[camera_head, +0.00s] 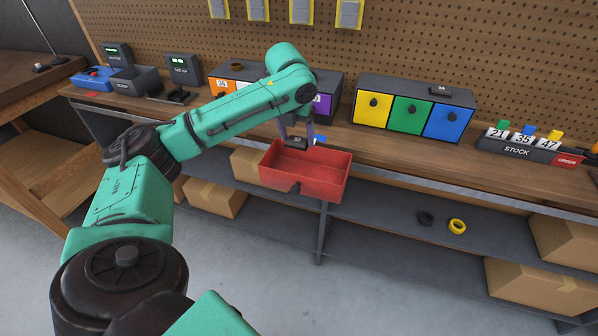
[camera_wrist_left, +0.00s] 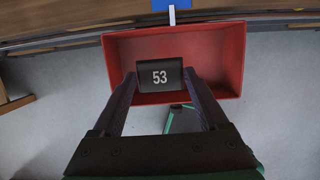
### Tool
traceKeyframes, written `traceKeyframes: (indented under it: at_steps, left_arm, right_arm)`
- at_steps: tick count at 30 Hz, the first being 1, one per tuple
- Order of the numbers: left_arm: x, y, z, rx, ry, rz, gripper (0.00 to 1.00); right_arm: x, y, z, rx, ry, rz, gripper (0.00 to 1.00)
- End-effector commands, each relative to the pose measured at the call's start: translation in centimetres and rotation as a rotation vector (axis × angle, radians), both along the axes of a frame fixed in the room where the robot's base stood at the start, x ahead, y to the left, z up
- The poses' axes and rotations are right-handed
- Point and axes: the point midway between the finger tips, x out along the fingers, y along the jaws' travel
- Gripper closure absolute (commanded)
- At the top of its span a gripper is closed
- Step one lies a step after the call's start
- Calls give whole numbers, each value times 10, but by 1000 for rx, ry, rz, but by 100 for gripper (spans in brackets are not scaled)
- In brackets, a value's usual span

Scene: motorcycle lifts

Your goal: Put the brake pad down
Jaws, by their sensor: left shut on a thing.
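My left gripper (camera_head: 297,132) is shut on the brake pad (camera_head: 296,142), a small black block. In the left wrist view the brake pad (camera_wrist_left: 160,75) shows the white number 53 between the two fingertips (camera_wrist_left: 160,82). The pad is over the far part of an open red box (camera_head: 330,163); I cannot tell how high above its floor. The red box (camera_wrist_left: 226,62) otherwise looks empty. My right gripper does not show clearly in either view.
A wooden counter (camera_head: 376,141) runs behind the box. On it stand a cabinet with yellow, green and blue drawers (camera_head: 410,113), a dark block (camera_head: 440,91) on top, and a STOCK rack (camera_head: 517,150). Black (camera_head: 425,218) and yellow (camera_head: 457,226) rings lie on the lower shelf.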

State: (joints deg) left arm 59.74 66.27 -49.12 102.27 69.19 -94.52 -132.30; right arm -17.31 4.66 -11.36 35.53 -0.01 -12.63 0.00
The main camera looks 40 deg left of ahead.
Motion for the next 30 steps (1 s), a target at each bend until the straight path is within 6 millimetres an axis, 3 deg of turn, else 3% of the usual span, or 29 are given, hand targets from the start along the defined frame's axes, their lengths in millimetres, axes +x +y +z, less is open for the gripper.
traceKeyframes:
  at_steps: [4,13,16,24,25,26,27,30]
  left_arm:
    - [-1,0,-48,2,4,1,85]
    - [-1,0,-104,1,2,1,85]
    - [0,0,-115,1,-1,1,85]
    - [0,0,-117,1,-1,1,85]
    - [0,0,-117,1,0,1,16]
    - [0,0,-117,1,0,1,4]
    - [0,0,-117,1,0,1,0]
    - [0,0,-117,1,-1,1,0]
  right_arm:
    - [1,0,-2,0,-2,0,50]
    - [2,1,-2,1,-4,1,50]
    - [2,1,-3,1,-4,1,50]
    - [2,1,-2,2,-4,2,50]
    - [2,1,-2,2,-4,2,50]
    - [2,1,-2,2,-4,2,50]
    - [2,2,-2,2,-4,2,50]
    - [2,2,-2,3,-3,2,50]
